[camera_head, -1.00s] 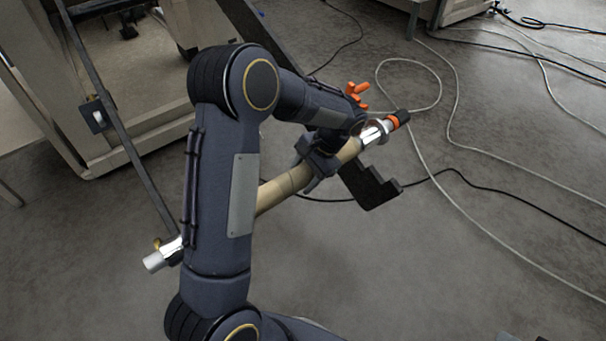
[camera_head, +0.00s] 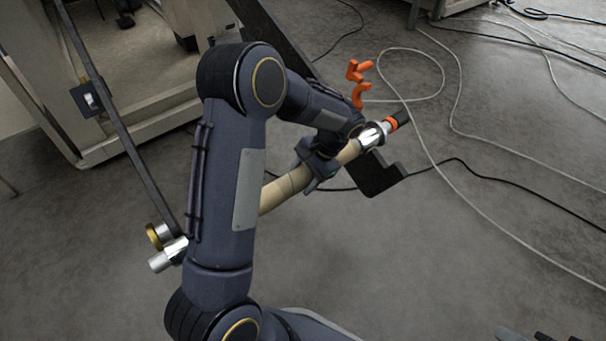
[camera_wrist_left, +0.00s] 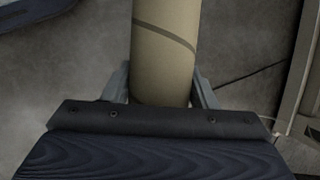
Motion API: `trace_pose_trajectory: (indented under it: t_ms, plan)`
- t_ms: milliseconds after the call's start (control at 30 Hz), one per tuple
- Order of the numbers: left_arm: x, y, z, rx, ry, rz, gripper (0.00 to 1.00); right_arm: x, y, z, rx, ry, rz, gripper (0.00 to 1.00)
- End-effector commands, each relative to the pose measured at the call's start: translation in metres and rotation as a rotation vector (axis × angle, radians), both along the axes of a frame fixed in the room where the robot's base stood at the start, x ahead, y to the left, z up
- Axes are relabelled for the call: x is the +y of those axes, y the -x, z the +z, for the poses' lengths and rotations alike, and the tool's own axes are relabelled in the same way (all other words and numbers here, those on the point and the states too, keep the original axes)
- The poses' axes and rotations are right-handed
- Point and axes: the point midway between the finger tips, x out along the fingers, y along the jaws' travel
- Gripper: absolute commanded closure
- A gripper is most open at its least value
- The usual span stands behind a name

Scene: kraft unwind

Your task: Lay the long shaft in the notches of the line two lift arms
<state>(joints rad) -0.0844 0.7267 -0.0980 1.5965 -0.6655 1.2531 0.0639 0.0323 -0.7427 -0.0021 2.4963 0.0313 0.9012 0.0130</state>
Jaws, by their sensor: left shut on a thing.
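The long shaft (camera_head: 285,191) has a tan middle, silver collars and an orange ring near its dark right end. It slants up to the right. My left gripper (camera_head: 320,168) is shut around its tan part; in the left wrist view the tan tube (camera_wrist_left: 165,55) lies between the fingers. One dark lift arm (camera_head: 125,135) reaches down to the shaft's silver left end. The other lift arm (camera_head: 272,35) runs behind my arm to a black stepped plate (camera_head: 378,178) behind and below the shaft's right part. I cannot tell whether the shaft touches either arm. My left arm hides part of the shaft.
An orange hook-like part (camera_head: 358,82) stands above the shaft's right end. A brass-coloured knob (camera_head: 156,236) is beside its left end. A beige machine frame (camera_head: 140,115) stands behind at left. Cables (camera_head: 455,205) lie on the floor at right. Front floor is mostly clear.

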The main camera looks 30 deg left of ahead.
Motion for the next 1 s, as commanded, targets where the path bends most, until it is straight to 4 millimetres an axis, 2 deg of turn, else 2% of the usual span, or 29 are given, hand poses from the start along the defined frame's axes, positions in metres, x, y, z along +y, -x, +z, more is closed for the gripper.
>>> trace_pose_trajectory:
  t_ms: [333,367,533,833,1000]
  plan:
    - [0.0,-0.001,-0.001,-0.002,-0.002,0.001,0.89,0.0,0.0,-0.001,0.0,0.0,0.0,0.64]
    - [0.0,-0.001,-0.001,-0.002,-0.002,0.001,0.46,0.0,0.0,-0.001,0.0,0.0,0.0,0.64]
    - [0.0,0.0,-0.001,-0.002,-0.001,0.0,0.24,0.0,0.0,-0.001,0.0,0.0,0.0,0.64]
    - [0.0,0.0,-0.002,0.001,0.001,0.001,0.22,0.0,0.0,-0.001,0.0,0.0,0.0,0.64]
    - [-0.007,-0.006,0.018,-0.002,-0.001,-0.002,0.22,0.0,0.0,0.01,0.0,0.0,0.0,0.64]
